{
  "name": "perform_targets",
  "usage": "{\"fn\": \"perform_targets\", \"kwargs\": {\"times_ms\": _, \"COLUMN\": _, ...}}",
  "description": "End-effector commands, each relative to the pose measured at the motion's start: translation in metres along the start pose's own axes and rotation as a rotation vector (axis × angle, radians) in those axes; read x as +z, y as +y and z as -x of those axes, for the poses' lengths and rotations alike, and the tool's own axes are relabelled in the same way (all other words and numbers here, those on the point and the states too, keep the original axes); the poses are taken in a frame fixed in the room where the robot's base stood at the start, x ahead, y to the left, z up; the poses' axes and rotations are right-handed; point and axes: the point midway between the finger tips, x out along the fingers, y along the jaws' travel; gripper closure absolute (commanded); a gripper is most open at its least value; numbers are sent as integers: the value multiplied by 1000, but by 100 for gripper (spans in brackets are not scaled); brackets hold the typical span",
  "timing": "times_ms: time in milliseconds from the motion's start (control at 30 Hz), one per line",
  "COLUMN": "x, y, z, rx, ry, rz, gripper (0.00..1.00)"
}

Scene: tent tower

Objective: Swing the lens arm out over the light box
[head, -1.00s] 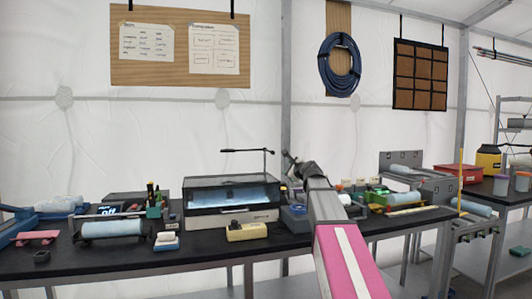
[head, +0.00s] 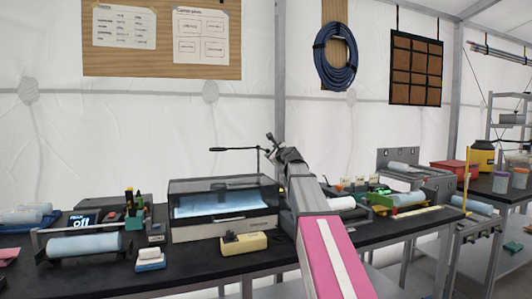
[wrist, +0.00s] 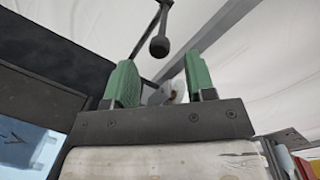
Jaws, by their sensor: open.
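The light box (head: 225,229) stands on the black bench, with a clear, dark-edged cover over a glowing pale-blue panel. The lens arm (head: 235,149) is a thin dark bar on a slim post behind the box's right part, reaching left above the box. In the wrist view, a dark rod with a rounded knob (wrist: 159,46), apparently part of the lens arm, hangs beyond my fingertips. My gripper (wrist: 162,80) has two green fingers spread apart. In the head view, my gripper (head: 274,146) is just right of the lens arm's right end; contact cannot be told.
A cream block (head: 243,243) sits in front of the light box. A blue roll on a stand (head: 84,245) and a white-and-blue block (head: 150,260) are to the left. Trays and rolls (head: 398,199) crowd the bench to the right. Free room remains above the bench.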

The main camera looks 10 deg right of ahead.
Motion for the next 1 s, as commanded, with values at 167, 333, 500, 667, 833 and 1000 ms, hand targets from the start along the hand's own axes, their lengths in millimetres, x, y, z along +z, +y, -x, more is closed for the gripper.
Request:
{"fn": "perform_targets", "kwargs": {"times_ms": 167, "x": 0, "y": -1, "z": -38, "rx": 2, "ry": 0, "rz": 0, "gripper": 50}}
{"fn": "perform_targets", "kwargs": {"times_ms": 333, "x": 0, "y": -1, "z": -61, "rx": 0, "ry": 0, "rz": 1, "gripper": 50}}
{"fn": "perform_targets", "kwargs": {"times_ms": 500, "x": 0, "y": 0, "z": -68, "rx": 1, "ry": 0, "rz": 1, "gripper": 50}}
{"fn": "perform_targets", "kwargs": {"times_ms": 667, "x": 0, "y": 0, "z": -68, "rx": 0, "ry": 0, "rz": 1, "gripper": 50}}
{"fn": "perform_targets", "kwargs": {"times_ms": 833, "x": 0, "y": 0, "z": -67, "rx": 1, "ry": 0, "rz": 1, "gripper": 89}}
{"fn": "perform_targets", "kwargs": {"times_ms": 1000, "x": 0, "y": 0, "z": -67, "rx": 1, "ry": 0, "rz": 1, "gripper": 100}}
